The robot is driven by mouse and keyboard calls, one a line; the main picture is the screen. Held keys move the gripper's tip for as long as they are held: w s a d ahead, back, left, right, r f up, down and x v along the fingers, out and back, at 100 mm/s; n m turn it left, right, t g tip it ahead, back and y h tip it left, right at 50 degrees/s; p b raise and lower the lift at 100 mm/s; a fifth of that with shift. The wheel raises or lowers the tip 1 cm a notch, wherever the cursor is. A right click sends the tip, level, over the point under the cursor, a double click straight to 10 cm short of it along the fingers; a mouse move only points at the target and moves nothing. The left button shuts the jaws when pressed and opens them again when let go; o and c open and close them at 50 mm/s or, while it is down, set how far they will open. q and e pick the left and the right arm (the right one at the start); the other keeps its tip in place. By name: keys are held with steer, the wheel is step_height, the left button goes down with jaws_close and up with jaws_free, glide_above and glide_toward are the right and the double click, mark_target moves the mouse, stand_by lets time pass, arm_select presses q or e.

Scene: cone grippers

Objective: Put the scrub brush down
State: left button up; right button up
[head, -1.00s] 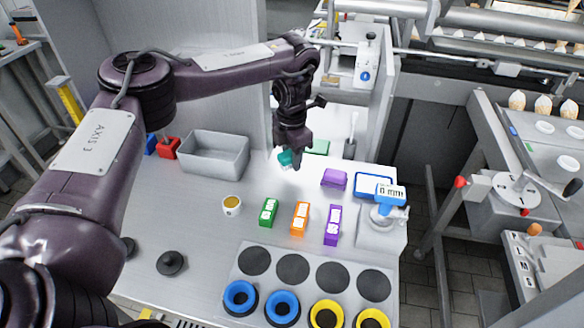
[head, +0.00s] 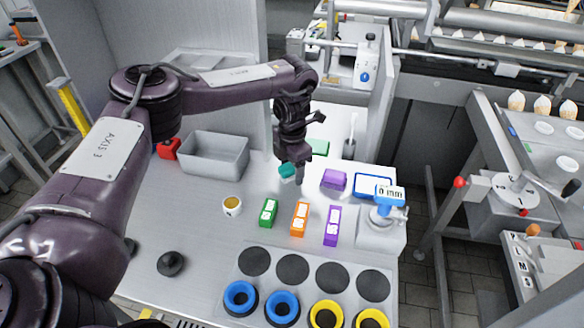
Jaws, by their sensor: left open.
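The scrub brush is a small teal block with a pale underside (head: 286,171), at the back middle of the metal table. It appears to rest on the tabletop, upright with its pale side down. My left gripper (head: 299,181) points down right beside it, its fingers open. The near finger is just right of the brush and the jaw covers part of its top. I cannot tell whether a finger still touches the brush. My right gripper does not show.
A grey bin (head: 214,154) stands to the left and a purple block (head: 333,180) to the right. A green block (head: 318,147) lies behind. A gauge stand (head: 385,215) is at right.

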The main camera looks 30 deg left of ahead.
arm_select(q)
steer(key=shift+r, duration=0.4)
step_height(320, 180, up, 12)
steer(key=p, duration=0.1)
steer(key=shift+f, duration=0.25)
steer(key=shift+r, duration=0.1)
